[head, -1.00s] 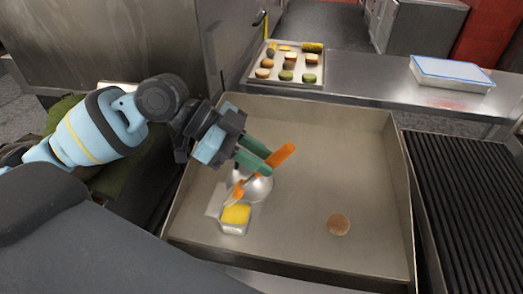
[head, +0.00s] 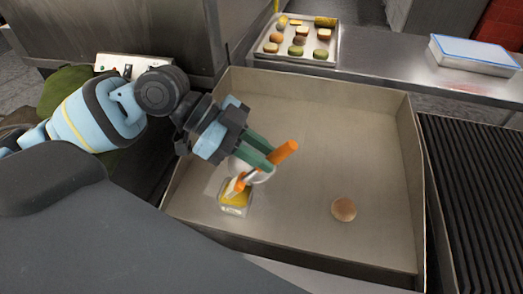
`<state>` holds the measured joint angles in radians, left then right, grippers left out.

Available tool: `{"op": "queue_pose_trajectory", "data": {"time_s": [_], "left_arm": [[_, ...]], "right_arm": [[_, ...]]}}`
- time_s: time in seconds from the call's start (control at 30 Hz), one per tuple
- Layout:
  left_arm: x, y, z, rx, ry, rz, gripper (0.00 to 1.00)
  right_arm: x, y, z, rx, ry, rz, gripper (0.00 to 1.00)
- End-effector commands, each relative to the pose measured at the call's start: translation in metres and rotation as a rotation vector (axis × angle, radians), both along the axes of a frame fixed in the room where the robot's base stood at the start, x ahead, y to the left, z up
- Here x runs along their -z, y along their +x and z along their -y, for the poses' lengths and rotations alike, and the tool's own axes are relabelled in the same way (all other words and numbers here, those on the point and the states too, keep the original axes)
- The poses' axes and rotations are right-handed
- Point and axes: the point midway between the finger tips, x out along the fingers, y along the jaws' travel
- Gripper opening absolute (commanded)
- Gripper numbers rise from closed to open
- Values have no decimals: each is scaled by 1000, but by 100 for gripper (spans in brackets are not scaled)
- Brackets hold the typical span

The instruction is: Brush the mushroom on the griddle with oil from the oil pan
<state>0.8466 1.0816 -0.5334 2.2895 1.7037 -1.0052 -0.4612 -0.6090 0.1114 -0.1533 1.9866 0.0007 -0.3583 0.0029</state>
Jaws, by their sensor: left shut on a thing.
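My left gripper (head: 268,158), with green fingers, is shut on a brush (head: 285,151) with an orange handle. The brush slants down to the left, and its lower end is over or in the small square oil pan (head: 241,210) holding yellow oil. I cannot tell whether the bristles touch the oil. The brown round mushroom (head: 344,209) lies on the griddle (head: 330,130) toward its front right, apart from the brush. My right gripper is not in view.
A silvery round object (head: 262,176) is partly hidden behind the brush and fingers. A ribbed grill (head: 475,190) is at right.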

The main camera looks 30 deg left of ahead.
Motion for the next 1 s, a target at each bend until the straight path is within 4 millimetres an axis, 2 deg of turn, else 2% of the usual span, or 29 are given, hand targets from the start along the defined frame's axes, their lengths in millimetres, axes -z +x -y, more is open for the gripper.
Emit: {"op": "queue_pose_trajectory", "data": {"time_s": [1.0], "left_arm": [[8, 0, 0, 0, 0, -1, 0]], "right_arm": [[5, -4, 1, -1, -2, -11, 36]]}}
